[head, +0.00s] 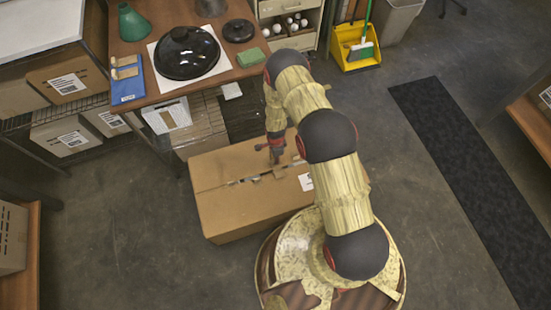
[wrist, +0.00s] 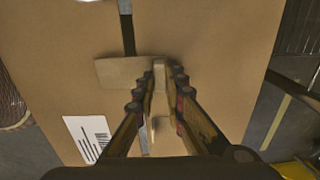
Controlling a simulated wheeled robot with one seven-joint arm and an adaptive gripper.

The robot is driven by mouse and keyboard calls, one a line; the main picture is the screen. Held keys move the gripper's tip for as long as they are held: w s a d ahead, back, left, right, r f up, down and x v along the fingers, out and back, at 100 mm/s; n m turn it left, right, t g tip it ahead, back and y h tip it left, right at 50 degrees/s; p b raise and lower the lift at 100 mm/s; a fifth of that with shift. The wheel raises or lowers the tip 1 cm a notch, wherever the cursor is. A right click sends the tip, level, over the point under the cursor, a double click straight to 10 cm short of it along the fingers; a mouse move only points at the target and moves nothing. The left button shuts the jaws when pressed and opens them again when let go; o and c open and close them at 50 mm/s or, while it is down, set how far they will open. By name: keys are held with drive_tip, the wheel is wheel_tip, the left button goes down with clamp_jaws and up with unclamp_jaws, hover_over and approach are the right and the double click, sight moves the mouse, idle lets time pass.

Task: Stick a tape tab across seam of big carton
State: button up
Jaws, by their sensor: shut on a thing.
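The big carton (head: 230,205) stands on the floor, its top seam (wrist: 126,28) showing as a dark line in the wrist view. My gripper (wrist: 160,78) is over the carton top, shut on a small tan tape tab (wrist: 159,72). Another flat tan tab (wrist: 122,71) lies across the seam, just left of my fingertips. In the head view my gripper (head: 275,155) points down at the seam; whether the held tab touches the carton is hard to tell. A white label (wrist: 88,138) is on the carton top.
Shelved cartons (head: 68,78) are at left. Open floor lies left and right of the big carton.

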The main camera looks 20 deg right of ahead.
drive_tip(key=shift+f+b, duration=0.45)
drive_tip(key=shift+f, duration=0.1)
idle(1.1)
drive_tip(key=o, duration=0.9)
drive_tip(key=shift+c, duration=0.2)
drive_tip(key=shift+r, duration=0.1)
wheel_tip(320, 180, up, 12)
